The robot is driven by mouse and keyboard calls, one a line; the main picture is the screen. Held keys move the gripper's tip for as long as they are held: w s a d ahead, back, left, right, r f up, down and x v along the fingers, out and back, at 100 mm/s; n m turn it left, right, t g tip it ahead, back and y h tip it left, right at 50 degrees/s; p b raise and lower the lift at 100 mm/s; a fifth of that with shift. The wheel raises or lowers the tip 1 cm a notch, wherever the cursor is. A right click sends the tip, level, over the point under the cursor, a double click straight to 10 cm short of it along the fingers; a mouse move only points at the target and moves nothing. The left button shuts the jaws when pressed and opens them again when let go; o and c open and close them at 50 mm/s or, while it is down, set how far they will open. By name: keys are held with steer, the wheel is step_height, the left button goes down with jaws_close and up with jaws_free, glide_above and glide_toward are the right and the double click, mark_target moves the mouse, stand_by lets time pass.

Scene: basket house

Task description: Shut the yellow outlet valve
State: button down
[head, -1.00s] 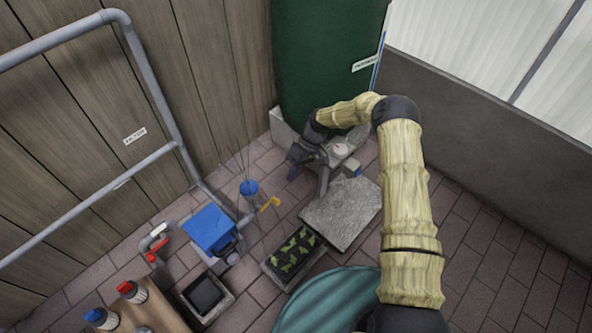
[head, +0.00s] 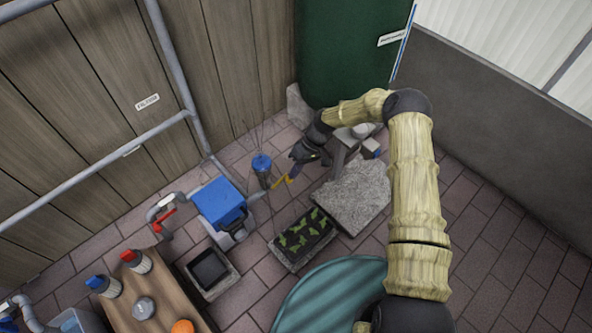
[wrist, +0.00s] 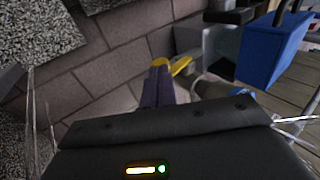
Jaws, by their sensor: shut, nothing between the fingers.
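The yellow outlet valve handle (head: 282,181) sits just right of the blue-capped filter (head: 262,168) in the head view. In the wrist view the yellow handle (wrist: 181,66) shows just beyond my fingertips. My gripper (head: 293,172) is shut and empty, its dark fingers pointing down at the handle. In the wrist view my gripper (wrist: 160,70) has its purple-grey fingers together, with yellow right at their tips. I cannot tell for sure whether they touch it. The valve body is partly hidden.
A blue box-shaped pump (head: 218,202) stands left of the valve, with a red-handled valve (head: 166,219) further left. A stone slab (head: 350,196) and a seedling tray (head: 303,241) lie to the right and front. Thin wire-like stems rise near the filter.

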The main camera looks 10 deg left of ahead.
steer(key=shift+w+d+f, duration=0.15)
steer(key=shift+w+f, duration=0.1)
steer(key=shift+f, duration=0.3)
steer(key=shift+w+d+f, duration=0.15)
steer(key=shift+w+f, duration=0.1)
steer(key=shift+f, duration=0.25)
steer(key=shift+s+a, duration=0.1)
steer(key=shift+s+r+p, duration=0.15)
steer(key=shift+r+p, duration=0.65)
steer(key=shift+r, duration=0.05)
steer(key=p+v, duration=0.7)
steer(key=v, duration=1)
steer(key=shift+d+r, duration=0.2)
steer(key=shift+d, duration=0.05)
